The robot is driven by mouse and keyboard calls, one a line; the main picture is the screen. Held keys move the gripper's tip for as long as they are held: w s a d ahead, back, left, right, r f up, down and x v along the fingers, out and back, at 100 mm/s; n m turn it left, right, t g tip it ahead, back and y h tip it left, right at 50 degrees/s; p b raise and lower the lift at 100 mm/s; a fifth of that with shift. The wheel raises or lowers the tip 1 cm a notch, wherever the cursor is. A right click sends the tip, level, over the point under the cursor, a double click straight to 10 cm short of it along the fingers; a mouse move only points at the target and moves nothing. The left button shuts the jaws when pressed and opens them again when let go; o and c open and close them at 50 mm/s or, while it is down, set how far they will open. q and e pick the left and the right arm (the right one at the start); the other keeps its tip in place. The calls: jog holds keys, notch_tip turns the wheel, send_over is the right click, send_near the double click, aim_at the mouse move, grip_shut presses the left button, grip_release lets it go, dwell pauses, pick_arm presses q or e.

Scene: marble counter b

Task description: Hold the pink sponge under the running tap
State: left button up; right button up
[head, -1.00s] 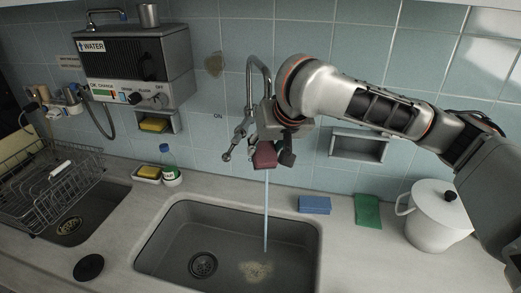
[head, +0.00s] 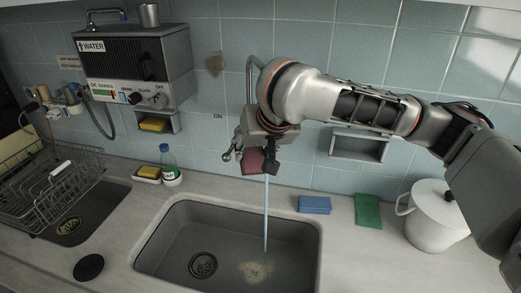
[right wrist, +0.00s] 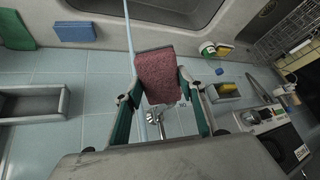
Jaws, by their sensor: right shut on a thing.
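The pink sponge (head: 251,163) is held by my right gripper (head: 263,152), which is shut on it. In the right wrist view the sponge (right wrist: 161,76) sits between the two fingers (right wrist: 158,108). The tap (head: 250,72) rises at the wall behind my gripper, which hides its spout. A thin blue stream of water (head: 266,215) runs straight down into the sink. The stream shows at the sponge's right edge in the head view and along its left edge in the wrist view. I cannot tell whether it touches the sponge. My left gripper is not in view.
The grey sink (head: 172,248) lies below. A blue sponge (head: 314,204), a green pad (head: 367,210) and a white pot (head: 432,220) stand on the counter to the right. A bottle (head: 168,160), a dish rack (head: 50,170) and a black disc (head: 88,267) are left.

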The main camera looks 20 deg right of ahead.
jog(key=shift+s+a, duration=0.4)
jog(key=shift+a, duration=0.25)
jog(key=shift+s+a, duration=0.4)
jog(key=shift+a, duration=0.3)
jog(key=shift+s+a, duration=0.4)
jog(key=shift+a, duration=0.25)
jog(key=shift+r, duration=0.1)
jog(key=s+a+r, duration=0.2)
jog(key=a+r, duration=0.2)
jog(key=shift+s+a, duration=0.15)
jog(key=shift+s, duration=0.15)
dwell(0.4)
